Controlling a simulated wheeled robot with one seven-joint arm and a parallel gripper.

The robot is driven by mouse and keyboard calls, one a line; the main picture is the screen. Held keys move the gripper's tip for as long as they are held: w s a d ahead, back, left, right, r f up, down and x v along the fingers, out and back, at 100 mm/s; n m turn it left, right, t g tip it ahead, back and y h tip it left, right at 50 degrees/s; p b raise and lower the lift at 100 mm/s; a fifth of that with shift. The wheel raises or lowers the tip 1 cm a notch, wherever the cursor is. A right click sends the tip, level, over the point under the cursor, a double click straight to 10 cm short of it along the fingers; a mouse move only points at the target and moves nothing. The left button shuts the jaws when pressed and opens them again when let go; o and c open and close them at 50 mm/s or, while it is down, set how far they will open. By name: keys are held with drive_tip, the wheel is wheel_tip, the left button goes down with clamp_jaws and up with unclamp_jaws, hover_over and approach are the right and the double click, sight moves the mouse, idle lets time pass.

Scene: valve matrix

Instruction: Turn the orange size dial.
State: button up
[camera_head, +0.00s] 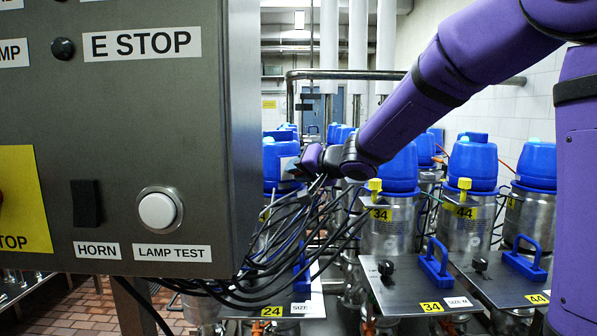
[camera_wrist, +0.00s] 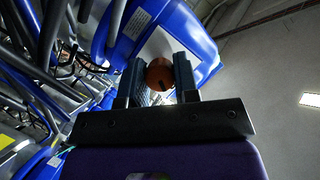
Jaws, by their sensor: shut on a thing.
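The orange size dial (camera_wrist: 160,75) shows in the wrist view as a round orange-brown knob with a dark mark on it. It sits between the two fingers of my gripper (camera_wrist: 158,68), which is shut on it. Behind the dial is a blue housing with a white panel (camera_wrist: 172,45). In the head view my gripper (camera_head: 293,167) is at a blue-topped unit (camera_head: 280,160) left of the middle. The dial cannot be made out in that view, and the grey control box hides part of the unit.
The grey control box (camera_head: 130,110) with E STOP, HORN and LAMP TEST labels fills the left. Dark cables (camera_head: 290,240) hang below my gripper. Several blue-topped steel valve units, such as the one labelled 34 (camera_head: 390,215), stand to the right.

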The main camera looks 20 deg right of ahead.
drive_tip(key=shift+m, duration=0.3)
drive_tip(key=m+t+y, duration=0.1)
drive_tip(key=m+y, duration=0.1)
drive_tip(key=m, duration=0.2)
drive_tip(key=shift+d+f, duration=0.1)
drive_tip(key=m+t, duration=0.1)
drive_tip(key=m, duration=0.2)
drive_tip(key=m+y, duration=0.1)
drive_tip(key=m, duration=0.2)
drive_tip(key=shift+t+y, duration=0.3)
drive_tip(key=shift+t, duration=0.1)
drive_tip(key=m+t, duration=0.1)
drive_tip(key=m, duration=0.2)
drive_tip(key=m+t, duration=0.1)
drive_tip(key=m, duration=0.2)
drive_tip(key=shift+t, duration=0.3)
drive_tip(key=m+t+h, duration=0.1)
drive_tip(key=m, duration=0.3)
drive_tip(key=m+t+h, duration=0.1)
drive_tip(key=m+h, duration=0.1)
drive_tip(key=m, duration=0.2)
drive_tip(key=shift+f, duration=0.1)
drive_tip(key=shift+m+t, duration=0.3)
drive_tip(key=o, duration=0.9)
